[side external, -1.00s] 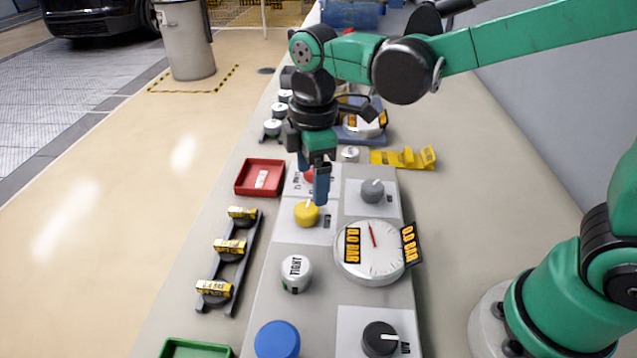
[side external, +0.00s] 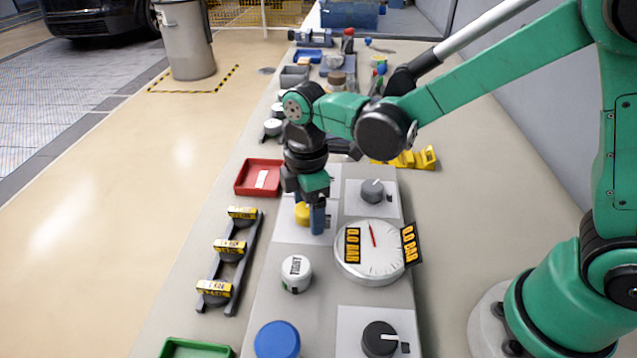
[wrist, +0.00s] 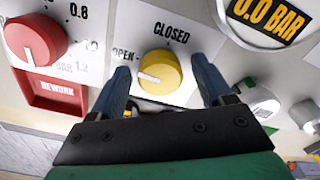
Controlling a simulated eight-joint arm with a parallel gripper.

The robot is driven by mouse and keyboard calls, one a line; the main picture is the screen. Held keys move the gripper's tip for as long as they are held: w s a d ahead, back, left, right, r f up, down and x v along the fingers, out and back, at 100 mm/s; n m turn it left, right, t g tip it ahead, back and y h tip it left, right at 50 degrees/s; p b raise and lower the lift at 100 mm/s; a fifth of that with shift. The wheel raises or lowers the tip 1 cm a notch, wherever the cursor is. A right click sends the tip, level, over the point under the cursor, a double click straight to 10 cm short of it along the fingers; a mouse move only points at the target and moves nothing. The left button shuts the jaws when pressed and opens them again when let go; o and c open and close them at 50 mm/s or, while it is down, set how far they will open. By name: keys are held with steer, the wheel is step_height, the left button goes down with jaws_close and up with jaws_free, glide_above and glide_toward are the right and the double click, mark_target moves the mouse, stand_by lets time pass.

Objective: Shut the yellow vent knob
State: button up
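The yellow vent knob (side external: 302,214) sits on a white plate of the grey panel. In the wrist view the knob (wrist: 160,72) has a white pointer aimed left and slightly down, on the OPEN side; the CLOSED label is above it. My gripper (wrist: 161,68) is open, with one blue finger on each side of the knob. Gaps show between the fingers and the knob in the wrist view. In the side view my gripper (side external: 309,214) is down at the knob and partly hides it.
A red knob (wrist: 34,40) is beside it in the wrist view. A grey knob (side external: 372,190) and a round gauge (side external: 370,258) reading 0.0 BAR are close on the right. A white TIGHT cap (side external: 296,273) is nearer the camera. A red tray (side external: 258,178) is to the left.

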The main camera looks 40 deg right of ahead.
jaws_close()
steer(key=shift+m, duration=0.3)
steer(key=m, duration=0.3)
steer(key=shift+m, duration=0.4)
steer(key=m, duration=0.8)
steer(key=shift+a+m, duration=0.1)
steer(key=shift+m, duration=2)
